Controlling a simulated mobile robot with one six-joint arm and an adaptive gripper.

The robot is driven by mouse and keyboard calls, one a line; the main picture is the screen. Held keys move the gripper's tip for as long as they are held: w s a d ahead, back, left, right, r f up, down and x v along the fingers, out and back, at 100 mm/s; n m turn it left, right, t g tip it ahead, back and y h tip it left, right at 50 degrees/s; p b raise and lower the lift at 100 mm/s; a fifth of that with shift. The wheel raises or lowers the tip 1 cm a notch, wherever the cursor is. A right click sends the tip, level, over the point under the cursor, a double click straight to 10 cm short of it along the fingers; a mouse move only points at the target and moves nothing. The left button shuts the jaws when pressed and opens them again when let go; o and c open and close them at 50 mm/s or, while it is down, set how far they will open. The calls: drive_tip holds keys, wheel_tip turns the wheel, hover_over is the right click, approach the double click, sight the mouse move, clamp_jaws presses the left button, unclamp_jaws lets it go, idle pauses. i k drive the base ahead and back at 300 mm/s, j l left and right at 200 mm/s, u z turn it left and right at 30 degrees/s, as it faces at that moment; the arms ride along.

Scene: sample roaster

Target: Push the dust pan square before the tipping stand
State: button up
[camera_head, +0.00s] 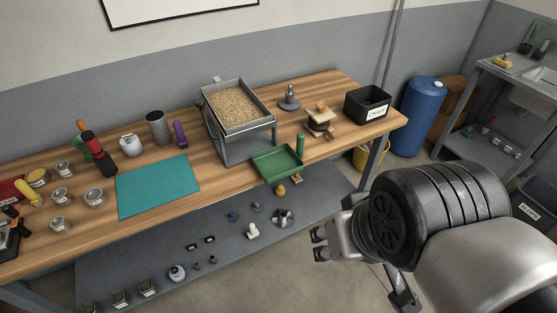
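The dust pan (265,175) is a shallow green tray on the wooden table, close to the front edge. It lies in front of the tipping stand and toward its right side, looking slightly turned to it. A green upright piece (300,144), perhaps its handle, shows at its back right. The tipping stand (240,150) is a grey metal frame bearing a tray (268,122) full of pale beans. My gripper (318,244) is off the table's front edge, right of and nearer than the dust pan, touching nothing. Its fingers look apart, with nothing between them.
A teal mat (158,187) lies left of the stand. A black bin (367,104), a small wooden block stack (320,120) and a grey tamper-like piece (289,98) stand to the right. A lower shelf (215,265) holds several small items. A blue barrel (419,115) stands beyond the table.

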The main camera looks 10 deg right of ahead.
sight(276, 164)
drive_tip(key=i+l, duration=0.15)
drive_tip(key=i, duration=0.2)
drive_tip(key=i+l, duration=0.1)
drive_tip(key=i, duration=0.3)
drive_tip(key=i+l, duration=0.15)
drive_tip(key=i, duration=0.2)
